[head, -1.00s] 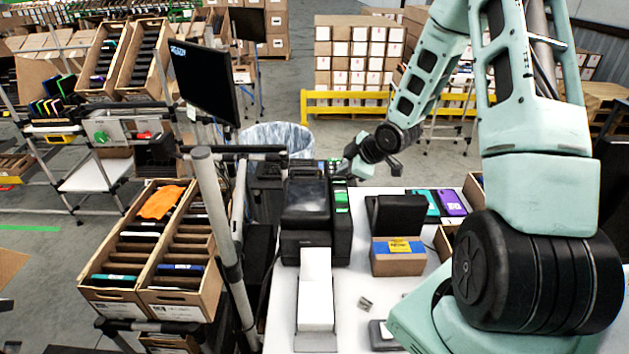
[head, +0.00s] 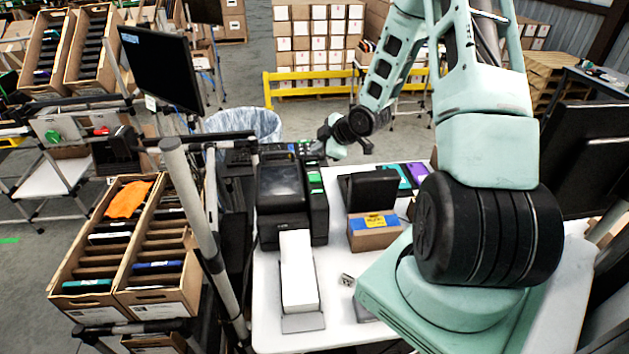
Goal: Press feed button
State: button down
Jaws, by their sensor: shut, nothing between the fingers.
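A black label printer (head: 280,189) stands on the white table, with a white label strip (head: 298,268) running out of its front. Its right side has a narrow dark panel with small green patches (head: 315,178). I cannot make out a separate feed button at this size. My gripper (head: 328,138) is at the far end of my arm, just behind and above the printer's right back corner. It is small and seen from the side; its fingers look closed with nothing in them. It appears apart from the printer, though its depth is hard to judge.
A monitor (head: 161,68) and a grey post (head: 200,235) rise on the left, beside cartons of dark items (head: 80,289). A bin with a clear liner (head: 246,125) stands behind.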

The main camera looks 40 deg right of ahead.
jog(key=b, duration=0.5)
send_near(309, 174)
jog(key=x, duration=0.4)
jog(key=shift+w, duration=0.45)
dwell(1.0)
jog(key=shift+f+b, duration=0.4)
